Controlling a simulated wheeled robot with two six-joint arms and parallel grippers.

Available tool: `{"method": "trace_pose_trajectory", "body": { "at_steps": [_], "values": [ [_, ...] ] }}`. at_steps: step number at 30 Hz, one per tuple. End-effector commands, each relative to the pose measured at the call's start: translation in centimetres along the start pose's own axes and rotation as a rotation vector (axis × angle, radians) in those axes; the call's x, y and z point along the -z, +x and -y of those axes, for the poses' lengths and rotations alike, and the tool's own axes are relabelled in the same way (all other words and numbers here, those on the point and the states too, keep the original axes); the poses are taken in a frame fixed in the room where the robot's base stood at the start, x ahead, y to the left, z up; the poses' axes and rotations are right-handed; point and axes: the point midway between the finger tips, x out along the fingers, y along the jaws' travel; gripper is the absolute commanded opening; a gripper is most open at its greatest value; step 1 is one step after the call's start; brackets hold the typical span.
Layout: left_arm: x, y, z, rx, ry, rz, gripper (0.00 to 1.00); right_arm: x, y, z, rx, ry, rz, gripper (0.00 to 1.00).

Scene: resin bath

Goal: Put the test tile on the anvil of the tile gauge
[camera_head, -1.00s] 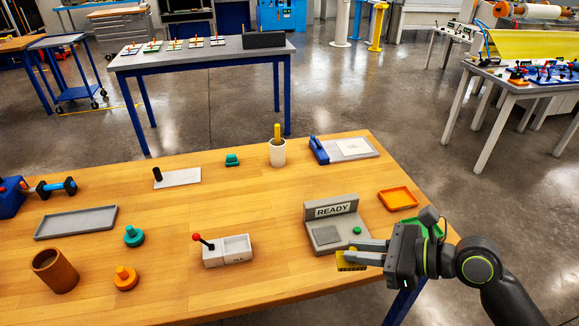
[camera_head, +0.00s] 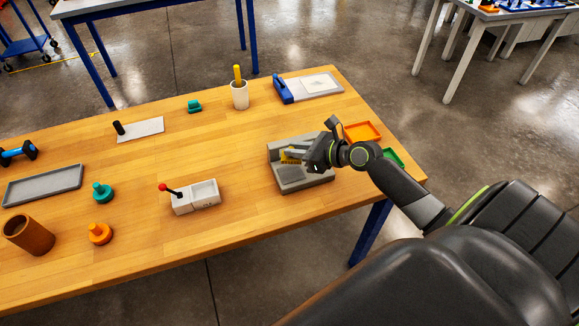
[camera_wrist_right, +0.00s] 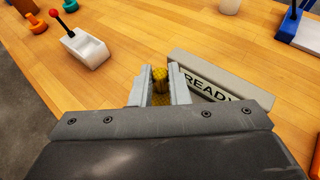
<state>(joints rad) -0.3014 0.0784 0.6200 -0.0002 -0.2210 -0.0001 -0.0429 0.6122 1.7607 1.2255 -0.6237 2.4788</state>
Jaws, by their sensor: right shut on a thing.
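The tile gauge (camera_head: 285,184) is a grey stepped device on the wooden table. Its upright back reads READY in the right wrist view (camera_wrist_right: 212,87). My right gripper (camera_head: 290,154) is over the gauge, in front of its upright back. It is shut on the yellow test tile (camera_head: 287,157), which shows amber between the fingers in the right wrist view (camera_wrist_right: 160,84). The gripper and tile hide much of the gauge's sign. I cannot tell whether the tile touches the anvil (camera_head: 291,173), a darker patch on the gauge base. My left gripper is not in view.
An orange tray (camera_head: 362,131) and a green tray (camera_head: 394,157) lie right of the gauge, near my right arm. A white box with a red-knobbed lever (camera_head: 196,199) stands to the left. A white cup (camera_head: 240,96) stands behind. Bare table separates them.

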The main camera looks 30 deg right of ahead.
Motion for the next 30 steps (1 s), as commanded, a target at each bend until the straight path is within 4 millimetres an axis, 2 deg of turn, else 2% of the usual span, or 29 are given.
{"method": "trace_pose_trajectory", "body": {
  "at_steps": [1,13,26,27,30],
  "values": [
    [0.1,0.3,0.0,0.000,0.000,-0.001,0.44,1.0,0.4,0.0,0.000,0.005,0.001,0.00],
    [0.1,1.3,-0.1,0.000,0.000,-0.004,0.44,5.3,2.2,-0.1,-0.001,0.002,0.000,0.00],
    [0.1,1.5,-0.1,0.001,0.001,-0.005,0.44,5.9,2.5,-0.1,-0.001,-0.001,0.001,0.00],
    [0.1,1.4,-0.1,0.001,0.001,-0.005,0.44,5.9,2.5,-0.1,-0.001,-0.002,0.001,0.18],
    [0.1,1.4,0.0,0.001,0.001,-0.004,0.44,5.8,2.5,-0.1,-0.002,-0.002,0.001,0.31]
  ]
}}
